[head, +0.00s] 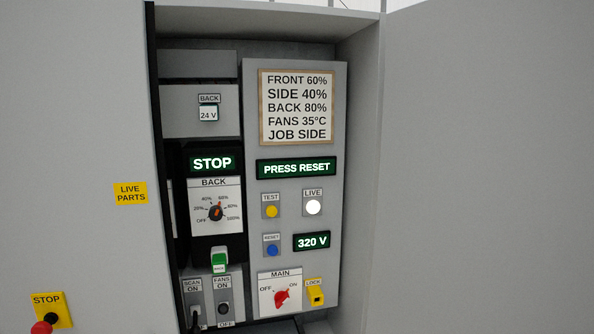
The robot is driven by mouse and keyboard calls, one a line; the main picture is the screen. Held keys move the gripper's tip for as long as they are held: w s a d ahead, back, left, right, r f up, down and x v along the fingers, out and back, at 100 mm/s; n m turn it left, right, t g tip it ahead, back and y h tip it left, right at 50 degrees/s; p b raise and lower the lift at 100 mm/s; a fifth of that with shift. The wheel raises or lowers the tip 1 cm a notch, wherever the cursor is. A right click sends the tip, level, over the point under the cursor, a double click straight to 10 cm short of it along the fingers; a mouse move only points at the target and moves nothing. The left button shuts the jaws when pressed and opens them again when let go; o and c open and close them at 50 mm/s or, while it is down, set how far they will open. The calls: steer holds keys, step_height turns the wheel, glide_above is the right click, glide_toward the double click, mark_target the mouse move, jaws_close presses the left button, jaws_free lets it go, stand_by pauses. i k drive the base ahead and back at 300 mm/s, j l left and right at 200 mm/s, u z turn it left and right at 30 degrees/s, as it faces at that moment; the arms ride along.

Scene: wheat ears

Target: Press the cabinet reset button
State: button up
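The reset button is a round blue button (272,249) on a small grey plate labelled RESET. It sits in the lower left part of the grey panel (332,200) inside the open cabinet, below the yellow TEST button (271,211). Nothing covers it. A lit display (296,168) above reads PRESS RESET. My gripper is not in view.
A 320 V display (311,241) is right of the button; the lit white LIVE lamp (313,207) is above that. The red MAIN knob (281,298) and yellow LOCK (316,296) are below. Cabinet walls flank the opening. A red STOP button (42,327) is lower left.

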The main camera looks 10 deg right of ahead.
mark_target(272, 250)
steer(key=i+z, duration=0.25)
steer(key=i, duration=0.2)
steer(key=i+j+z, duration=0.3)
steer(key=i+l, duration=0.1)
